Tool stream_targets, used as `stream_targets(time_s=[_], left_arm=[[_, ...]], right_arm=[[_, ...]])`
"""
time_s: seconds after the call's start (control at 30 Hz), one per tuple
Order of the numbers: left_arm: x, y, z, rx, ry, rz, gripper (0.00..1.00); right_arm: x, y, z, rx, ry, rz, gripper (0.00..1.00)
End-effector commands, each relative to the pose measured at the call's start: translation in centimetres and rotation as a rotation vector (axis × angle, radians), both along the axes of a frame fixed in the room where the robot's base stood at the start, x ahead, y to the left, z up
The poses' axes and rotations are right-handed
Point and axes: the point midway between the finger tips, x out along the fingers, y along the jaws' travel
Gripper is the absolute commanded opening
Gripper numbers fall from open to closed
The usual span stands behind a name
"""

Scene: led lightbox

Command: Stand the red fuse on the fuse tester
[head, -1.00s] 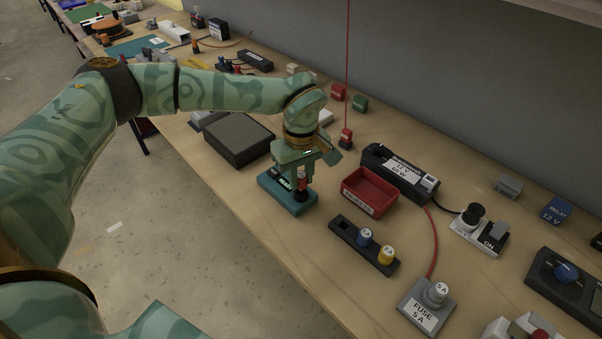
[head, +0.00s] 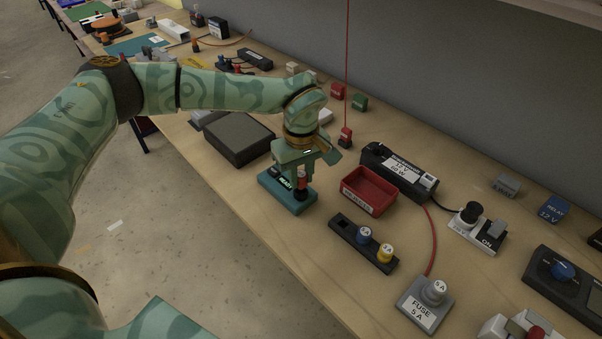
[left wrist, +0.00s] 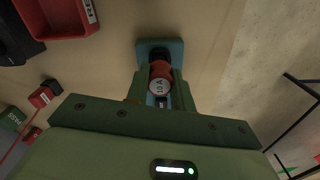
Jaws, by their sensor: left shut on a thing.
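The red fuse (head: 301,182) is upright between the fingers of my left gripper (head: 301,174), which is shut on it. Its pale round top reads "10 A" in the left wrist view (left wrist: 159,86). The fuse tester (head: 273,190) is a teal box with a small display, near the bench's front edge. The fuse is over the tester's dark round socket at its right end; I cannot tell whether it is fully seated. The tester also shows beyond the fingers in the left wrist view (left wrist: 146,44). My right gripper is not in view.
A red tray (head: 369,191) lies right of the tester. In front of it is a black fuse rack (head: 345,228) with a blue and a yellow fuse. A dark grey box (head: 238,139) stands behind left. A red cord (head: 347,70) hangs with a small red block.

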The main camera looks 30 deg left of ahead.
Motion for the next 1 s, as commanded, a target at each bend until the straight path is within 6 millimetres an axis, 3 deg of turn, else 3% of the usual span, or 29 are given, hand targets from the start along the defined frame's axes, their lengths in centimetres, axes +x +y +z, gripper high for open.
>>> stream_targets(time_s=[0.27, 1.0], left_arm=[[0.0, 0.0, 0.1, -0.001, -0.001, 0.0, 0.0], [0.0, 0.0, -1.1, 0.001, 0.001, 0.0, 0.0]], right_arm=[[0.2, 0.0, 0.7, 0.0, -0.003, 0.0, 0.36], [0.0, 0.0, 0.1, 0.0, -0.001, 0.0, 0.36]])
